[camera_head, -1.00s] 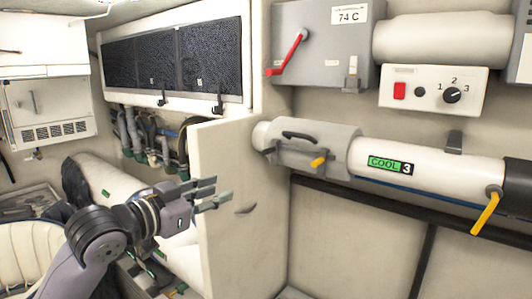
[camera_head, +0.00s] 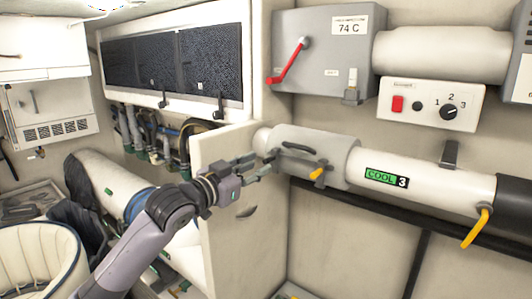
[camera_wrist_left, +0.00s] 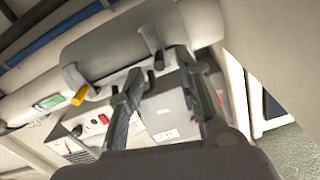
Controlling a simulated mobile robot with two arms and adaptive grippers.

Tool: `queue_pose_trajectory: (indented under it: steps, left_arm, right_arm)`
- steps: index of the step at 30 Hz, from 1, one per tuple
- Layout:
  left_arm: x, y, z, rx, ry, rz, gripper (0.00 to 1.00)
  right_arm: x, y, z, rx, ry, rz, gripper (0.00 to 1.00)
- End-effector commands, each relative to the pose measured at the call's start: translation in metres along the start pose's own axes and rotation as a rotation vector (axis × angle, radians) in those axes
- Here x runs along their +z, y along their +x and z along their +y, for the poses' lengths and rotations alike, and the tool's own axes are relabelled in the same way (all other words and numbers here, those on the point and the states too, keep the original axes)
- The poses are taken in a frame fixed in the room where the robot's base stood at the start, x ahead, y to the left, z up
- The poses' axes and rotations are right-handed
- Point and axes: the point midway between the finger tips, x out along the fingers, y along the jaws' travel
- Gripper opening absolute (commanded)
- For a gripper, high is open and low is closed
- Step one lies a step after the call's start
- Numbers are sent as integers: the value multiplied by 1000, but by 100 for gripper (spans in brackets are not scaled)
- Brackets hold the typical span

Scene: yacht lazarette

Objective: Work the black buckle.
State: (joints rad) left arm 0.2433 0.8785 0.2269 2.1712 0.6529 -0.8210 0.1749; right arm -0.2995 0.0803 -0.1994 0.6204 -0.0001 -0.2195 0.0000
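The black buckle (camera_head: 299,147) is a short dark lever on the grey sleeve (camera_head: 318,158) around the white pipe. In the left wrist view, a dark lever that looks like the buckle (camera_wrist_left: 151,40) stands out from the grey sleeve, just beyond and between my fingertips. My left gripper (camera_head: 262,163) is close to the left of the buckle. In the wrist view the left gripper (camera_wrist_left: 157,66) has its two fingers apart with nothing held. I cannot tell whether a finger touches the buckle or sleeve. My right gripper is not in view.
A yellow lever (camera_head: 318,172) sits below the buckle on the sleeve. A grey box with a red lever (camera_head: 288,62) and a switch panel (camera_head: 430,103) are above. A pale partition panel (camera_head: 222,225) stands beneath my left gripper. A green display (camera_head: 385,178) is further right.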

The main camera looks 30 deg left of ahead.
Motion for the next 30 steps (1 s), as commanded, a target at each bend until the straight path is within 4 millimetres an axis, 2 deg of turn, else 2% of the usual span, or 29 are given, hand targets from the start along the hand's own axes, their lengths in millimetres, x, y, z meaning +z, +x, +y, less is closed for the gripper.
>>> queue_pose_trajectory:
  steps: [1, 3, 9, 20, 30]
  left_arm:
    - [-6, 10, -1, 0, -6, 1, 32]
    - [-5, 22, 0, 1, -3, 1, 32]
    - [-2, 42, 0, 0, -2, 0, 32]
    - [0, 46, 1, 1, 0, -1, 32]
    - [0, 46, 0, 1, 0, -1, 9]
  right_arm:
    - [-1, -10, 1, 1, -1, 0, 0]
    - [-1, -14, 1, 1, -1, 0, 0]
    - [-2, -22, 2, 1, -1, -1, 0]
    - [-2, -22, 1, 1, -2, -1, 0]
    - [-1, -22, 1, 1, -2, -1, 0]
